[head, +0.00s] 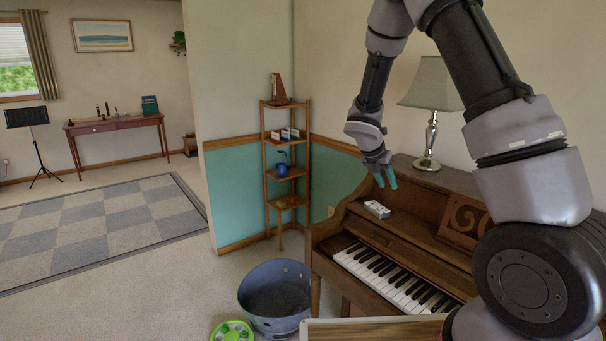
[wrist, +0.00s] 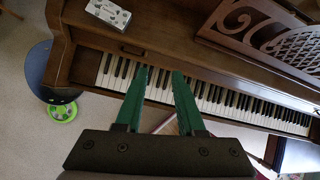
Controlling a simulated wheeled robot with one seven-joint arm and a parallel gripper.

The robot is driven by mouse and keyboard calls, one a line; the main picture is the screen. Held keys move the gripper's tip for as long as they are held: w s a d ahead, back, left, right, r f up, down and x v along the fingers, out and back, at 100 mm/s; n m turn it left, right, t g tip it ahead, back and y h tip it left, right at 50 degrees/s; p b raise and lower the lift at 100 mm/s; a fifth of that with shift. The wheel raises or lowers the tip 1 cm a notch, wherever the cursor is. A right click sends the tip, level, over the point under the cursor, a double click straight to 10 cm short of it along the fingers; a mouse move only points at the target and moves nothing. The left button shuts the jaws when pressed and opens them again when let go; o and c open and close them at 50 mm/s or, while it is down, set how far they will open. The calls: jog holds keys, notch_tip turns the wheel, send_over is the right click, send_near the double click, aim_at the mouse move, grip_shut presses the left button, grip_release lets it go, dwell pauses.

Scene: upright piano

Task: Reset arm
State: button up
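My gripper (head: 385,179) hangs above the left end of the upright piano (head: 322,236) in the head view. In the wrist view, the two green fingers of my gripper (wrist: 160,78) stand apart with nothing between them. Piano keys (wrist: 225,100) show beyond the fingertips. A small white box-like object (head: 377,209) lies on the piano top just below my gripper; it also shows in the wrist view (wrist: 108,13), apart from the fingers.
A silver lamp (head: 431,140) stands on the piano. A corner shelf (head: 267,170) with small items is left of the piano. A grey-blue tub (head: 275,323) and a green round object (head: 232,331) are on the floor.

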jog(key=s+d+r+m+y, duration=0.2)
jog(key=s+r+m+y, duration=0.2)
jog(key=s+r+m, duration=1.25)
jog(key=s+a+r+m+t+y, duration=0.3)
jog(key=s+a+r+m, duration=0.1)
jog(key=s+r+m, duration=0.6)
jog(key=s+m, duration=0.3)
jog(key=m, duration=0.2)
jog(key=shift+s+t, duration=0.3)
jog(key=shift+m, duration=0.25)
